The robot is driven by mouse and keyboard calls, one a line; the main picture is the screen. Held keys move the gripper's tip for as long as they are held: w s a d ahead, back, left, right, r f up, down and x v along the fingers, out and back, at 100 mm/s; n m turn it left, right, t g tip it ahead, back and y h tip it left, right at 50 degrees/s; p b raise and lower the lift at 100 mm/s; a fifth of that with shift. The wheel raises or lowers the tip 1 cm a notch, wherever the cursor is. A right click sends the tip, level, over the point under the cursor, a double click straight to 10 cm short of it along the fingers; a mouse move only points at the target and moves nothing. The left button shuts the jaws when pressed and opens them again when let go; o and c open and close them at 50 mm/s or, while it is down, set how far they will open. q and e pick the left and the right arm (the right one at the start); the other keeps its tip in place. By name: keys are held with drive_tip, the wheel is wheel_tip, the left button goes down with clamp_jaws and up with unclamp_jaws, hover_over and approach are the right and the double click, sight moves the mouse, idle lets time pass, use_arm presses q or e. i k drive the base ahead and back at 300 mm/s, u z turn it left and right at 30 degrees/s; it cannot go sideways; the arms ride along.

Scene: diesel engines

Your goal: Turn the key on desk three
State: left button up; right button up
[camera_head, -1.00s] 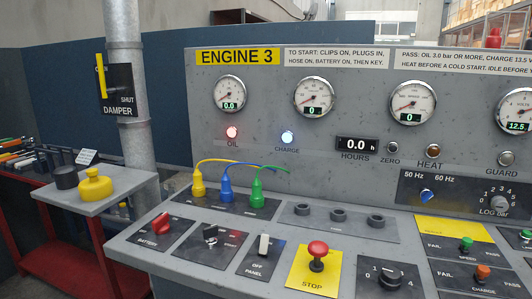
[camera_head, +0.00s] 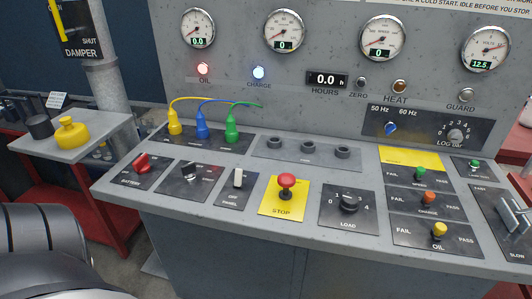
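The desk (camera_head: 300,236) carries a row of controls on its sloping top. A small dark switch on a dark plate (camera_head: 192,172), its label too small to read now, sits between the red battery switch (camera_head: 143,162) and the white panel switch (camera_head: 238,177); it appears to be the key. Above it, yellow (camera_head: 174,124), blue (camera_head: 201,126) and green (camera_head: 231,128) plugs stand in their sockets with wires attached. The red OIL lamp (camera_head: 203,69) and the blue CHARGE lamp (camera_head: 259,72) are lit. Neither gripper shows.
A red stop button (camera_head: 286,182) and a black load knob (camera_head: 349,203) stand right of the key. A side shelf (camera_head: 90,143) at left holds a yellow cap (camera_head: 71,130) and a black cylinder (camera_head: 39,126). My dark arm part fills the lower left.

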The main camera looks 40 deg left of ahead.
sight(188, 171)
drive_tip(key=z, duration=2.35)
drive_tip(key=k, duration=1.15)
drive_tip(key=u, duration=2.15)
